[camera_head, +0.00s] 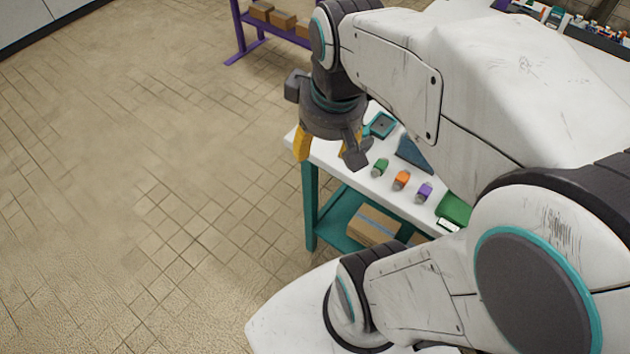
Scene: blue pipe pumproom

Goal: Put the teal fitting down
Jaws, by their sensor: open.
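My gripper (326,146) points down over the near left corner of the white table (330,157). I cannot pick out a teal fitting for certain. A small teal square tray or frame (380,125) with a dark inside lies on the table just right of the gripper, partly hidden by it. My arm and gripper cover much of the tabletop, so a fitting could be hidden there.
Small green (380,168), orange (401,180) and purple (424,192) pieces stand in a row on the table. A blue wedge-shaped item (415,154) and a green box (455,208) are nearby. A cardboard box (374,226) sits on the lower shelf. Tiled floor at left is clear.

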